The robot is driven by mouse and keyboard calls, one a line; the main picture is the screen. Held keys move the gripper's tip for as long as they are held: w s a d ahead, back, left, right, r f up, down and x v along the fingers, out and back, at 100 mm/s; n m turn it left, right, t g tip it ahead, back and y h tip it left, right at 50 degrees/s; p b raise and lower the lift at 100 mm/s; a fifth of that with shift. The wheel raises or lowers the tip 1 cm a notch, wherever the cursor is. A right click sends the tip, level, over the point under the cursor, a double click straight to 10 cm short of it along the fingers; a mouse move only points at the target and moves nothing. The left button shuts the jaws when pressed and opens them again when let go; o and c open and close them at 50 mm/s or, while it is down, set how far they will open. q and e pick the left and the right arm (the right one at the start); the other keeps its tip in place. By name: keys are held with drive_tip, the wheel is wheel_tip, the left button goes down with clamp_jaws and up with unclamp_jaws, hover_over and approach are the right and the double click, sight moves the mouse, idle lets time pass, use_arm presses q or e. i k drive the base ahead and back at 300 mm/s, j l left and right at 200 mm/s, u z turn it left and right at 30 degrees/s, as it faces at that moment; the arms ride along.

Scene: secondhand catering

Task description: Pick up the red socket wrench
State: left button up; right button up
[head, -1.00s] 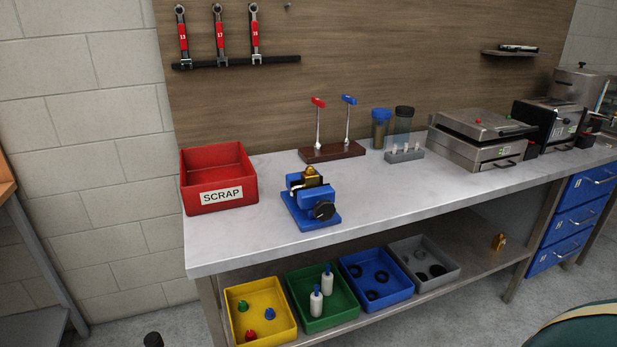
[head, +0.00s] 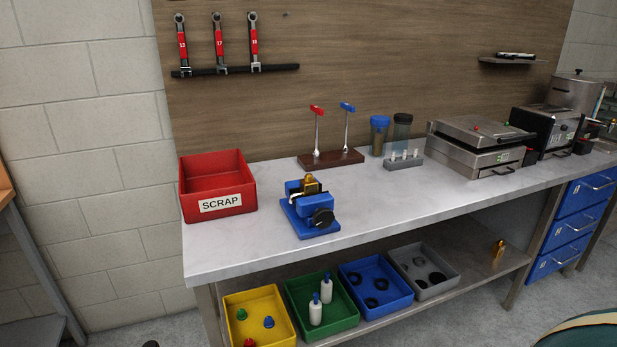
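A red-handled T-shaped socket wrench (head: 317,128) stands upright in a dark wooden block (head: 340,160) at the back of the workbench. A similar blue-handled wrench (head: 347,125) stands beside it on the right, in the same block. Neither of my grippers can be made out in the head view, and nothing is touching the red wrench.
On the workbench (head: 225,253) a blue vise (head: 312,212) stands in front of the block and a red SCRAP bin (head: 215,172) at left. Jars (head: 380,138), a grey holder (head: 404,162) and a press grill (head: 478,148) stand right. Bare bench lies along the front.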

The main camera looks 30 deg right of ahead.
sight(315, 153)
drive_tip(key=z, duration=0.35)
drive_tip(key=i+l+z, duration=0.1)
drive_tip(key=z, duration=0.3)
drive_tip(key=i+l+z, duration=0.15)
drive_tip(key=z, duration=0.25)
drive_tip(key=i+l+z, duration=0.1)
drive_tip(key=z, duration=0.3)
drive_tip(key=i+l, duration=0.05)
